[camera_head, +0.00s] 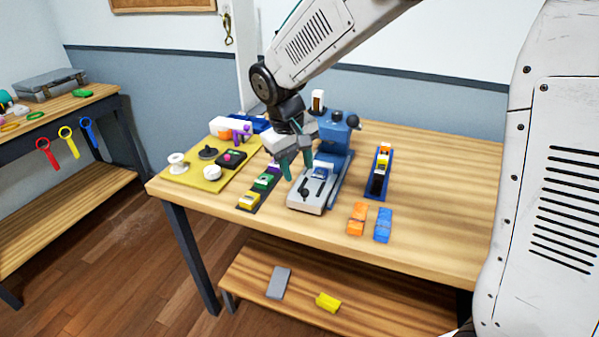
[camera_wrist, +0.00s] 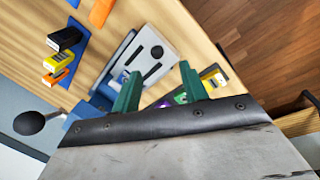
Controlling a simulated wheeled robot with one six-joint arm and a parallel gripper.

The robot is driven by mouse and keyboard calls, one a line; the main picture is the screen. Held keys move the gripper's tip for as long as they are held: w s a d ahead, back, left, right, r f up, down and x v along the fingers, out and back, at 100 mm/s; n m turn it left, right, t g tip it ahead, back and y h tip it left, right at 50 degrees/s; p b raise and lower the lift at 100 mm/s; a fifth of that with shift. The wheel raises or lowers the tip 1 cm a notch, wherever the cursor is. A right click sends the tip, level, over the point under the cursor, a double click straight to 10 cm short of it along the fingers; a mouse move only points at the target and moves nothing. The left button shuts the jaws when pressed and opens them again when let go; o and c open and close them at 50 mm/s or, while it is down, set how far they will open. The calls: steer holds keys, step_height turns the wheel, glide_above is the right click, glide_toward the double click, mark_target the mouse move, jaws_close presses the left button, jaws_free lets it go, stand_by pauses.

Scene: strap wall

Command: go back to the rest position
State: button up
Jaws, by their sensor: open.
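My gripper (camera_head: 298,164) hangs from my arm over the wooden table, above the blue and grey machine (camera_head: 305,194). Its two green fingers are apart with nothing held between them. In the wrist view the open fingers (camera_wrist: 158,88) point toward the machine's grey plate (camera_wrist: 150,52), which has dark slots. A small blue and white block (camera_head: 322,170) sits on the machine near the fingers. I cannot tell how high the fingertips are above it.
Left of the machine are a dark tray (camera_head: 249,207) of coloured blocks and a yellow board (camera_head: 186,180) with several parts. To the right are a blue rack (camera_head: 373,190), an orange block (camera_head: 357,219) and a blue block (camera_head: 383,225). The table's right side (camera_head: 440,200) is clear.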

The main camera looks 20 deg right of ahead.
steer(key=s+d+r+m, duration=0.1)
steer(key=s+d, duration=0.3)
steer(key=s, duration=0.5)
steer(key=s+d+r+m+y, duration=0.1)
steer(key=s+d+r, duration=0.2)
steer(key=s, duration=0.7)
steer(key=s+d+r+m+y, duration=0.1)
steer(key=s+d+r, duration=0.3)
steer(key=s, duration=0.5)
steer(key=shift+s+d+r+m+t, duration=0.15)
steer(key=shift+d+m+t, duration=0.2)
steer(key=shift+m, duration=0.15)
